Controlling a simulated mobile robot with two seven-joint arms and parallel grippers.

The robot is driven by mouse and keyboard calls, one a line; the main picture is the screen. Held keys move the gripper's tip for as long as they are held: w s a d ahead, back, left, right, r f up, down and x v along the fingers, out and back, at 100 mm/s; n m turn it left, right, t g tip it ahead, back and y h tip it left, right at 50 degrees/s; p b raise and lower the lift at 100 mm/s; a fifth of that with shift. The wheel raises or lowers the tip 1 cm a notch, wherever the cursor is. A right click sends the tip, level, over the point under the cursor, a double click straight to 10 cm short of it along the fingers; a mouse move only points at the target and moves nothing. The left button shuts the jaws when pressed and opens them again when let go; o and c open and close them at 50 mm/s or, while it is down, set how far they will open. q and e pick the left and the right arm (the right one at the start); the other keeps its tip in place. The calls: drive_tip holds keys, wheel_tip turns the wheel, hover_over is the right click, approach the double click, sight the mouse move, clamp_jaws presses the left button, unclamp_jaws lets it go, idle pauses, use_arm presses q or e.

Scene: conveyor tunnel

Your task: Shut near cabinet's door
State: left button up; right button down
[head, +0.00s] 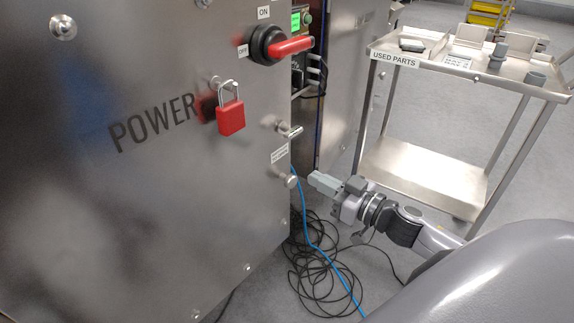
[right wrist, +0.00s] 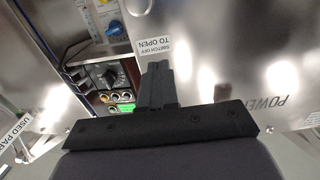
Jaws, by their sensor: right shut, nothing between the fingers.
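The near cabinet's steel door (head: 100,200), marked POWER, fills the left of the head view. It stands ajar, and some of the inside shows past its right edge. My right gripper (head: 314,178) is shut and empty, just right of the door's edge near that knob. In the right wrist view its closed fingers (right wrist: 158,80) overlap the door's label (right wrist: 156,46); contact cannot be told. My left gripper is out of view.
Black and blue cables (head: 320,275) lie looped on the floor below the door edge. A steel cart (head: 420,165) labelled USED PARTS stands behind my right arm. Inside the cabinet, a panel with a black dial (right wrist: 108,76) shows.

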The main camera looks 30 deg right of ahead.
sight(277, 158)
drive_tip(key=b+x, duration=0.1)
drive_tip(key=x, duration=0.7)
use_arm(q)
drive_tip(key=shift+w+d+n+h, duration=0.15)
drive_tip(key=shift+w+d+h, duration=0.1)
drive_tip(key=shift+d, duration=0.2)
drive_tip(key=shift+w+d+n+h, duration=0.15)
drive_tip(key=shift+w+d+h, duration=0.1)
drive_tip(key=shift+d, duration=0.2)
use_arm(e)
drive_tip(key=shift+x, duration=0.8)
use_arm(q)
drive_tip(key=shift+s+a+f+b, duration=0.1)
drive_tip(key=shift+b, duration=0.2)
use_arm(e)
drive_tip(key=shift+w, duration=0.1)
